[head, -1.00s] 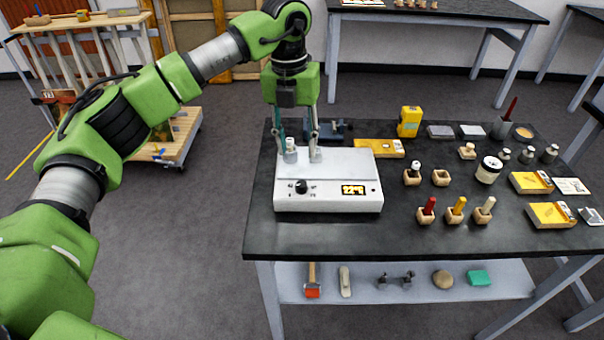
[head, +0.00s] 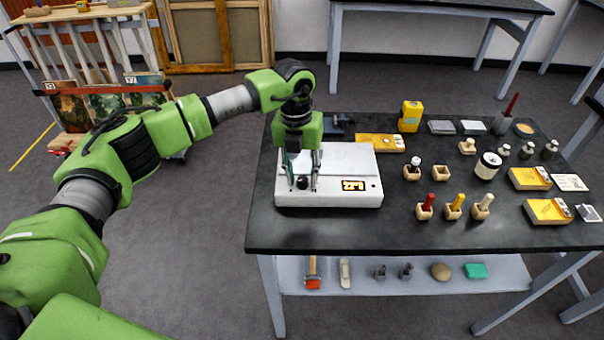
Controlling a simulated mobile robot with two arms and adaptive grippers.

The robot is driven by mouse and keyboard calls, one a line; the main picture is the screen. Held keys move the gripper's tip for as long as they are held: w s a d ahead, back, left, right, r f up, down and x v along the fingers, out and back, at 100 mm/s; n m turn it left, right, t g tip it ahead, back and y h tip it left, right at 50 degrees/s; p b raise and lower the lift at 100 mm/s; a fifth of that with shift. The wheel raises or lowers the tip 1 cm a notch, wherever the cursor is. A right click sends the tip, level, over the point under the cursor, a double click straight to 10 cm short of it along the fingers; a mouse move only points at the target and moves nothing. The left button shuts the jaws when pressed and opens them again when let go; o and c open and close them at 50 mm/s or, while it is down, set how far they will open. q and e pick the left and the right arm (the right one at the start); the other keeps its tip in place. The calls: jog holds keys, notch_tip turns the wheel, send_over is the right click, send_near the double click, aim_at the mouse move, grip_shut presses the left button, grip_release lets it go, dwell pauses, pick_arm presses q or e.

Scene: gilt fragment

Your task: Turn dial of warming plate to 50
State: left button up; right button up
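The warming plate (head: 347,160) is a white box on the near left of the black table. Its front bears a small black dial (head: 302,183) and a yellow-lit display (head: 353,185), whose digits I cannot read surely. My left gripper (head: 302,186) points down in front of the plate's left part. Its two thin fingers are apart, one on each side of the dial, with a gap showing between. I cannot tell whether they touch the dial. The dial's scale marks are mostly hidden by the fingers. My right gripper is not in view.
Wooden holders with red, yellow and pale handles (head: 454,207) stand right of the plate. The table's front strip (head: 340,235) is clear.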

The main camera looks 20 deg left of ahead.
pick_arm(q)
grip_shut()
